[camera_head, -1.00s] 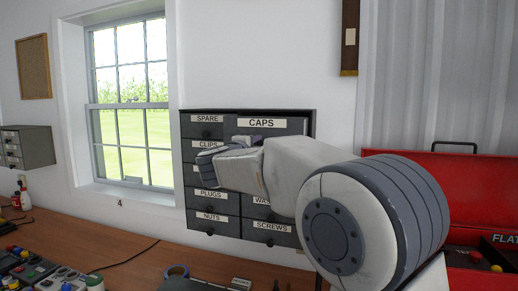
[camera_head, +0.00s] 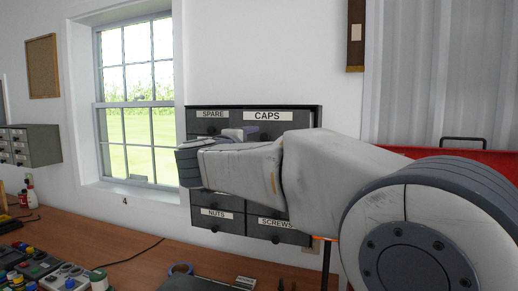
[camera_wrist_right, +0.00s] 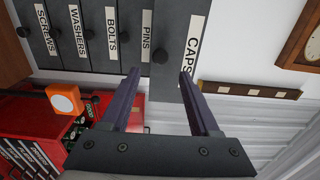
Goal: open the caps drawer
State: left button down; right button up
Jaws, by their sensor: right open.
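The caps drawer (camera_head: 304,118) is at the top right of a dark grey drawer cabinet (camera_head: 318,110) on the wall side of the bench. Its front looks larger than the spare drawer's and seems to stand out from the cabinet. In the right wrist view, turned sideways, the CAPS front (camera_wrist_right: 172,25) reaches past the neighbouring fronts. My right gripper (camera_head: 240,133) is mostly hidden behind its own wrist, below the CAPS label. Its fingers (camera_wrist_right: 159,75) are open, with a round dark knob (camera_wrist_right: 160,57) just beyond the gap; contact is not visible. My left gripper is out of view.
A red toolbox (camera_head: 465,160) stands at the right, partly behind my right arm. A second small cabinet (camera_head: 40,147) hangs at the left.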

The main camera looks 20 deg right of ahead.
jog(key=v, duration=0.3)
jog(key=shift+b, duration=0.3)
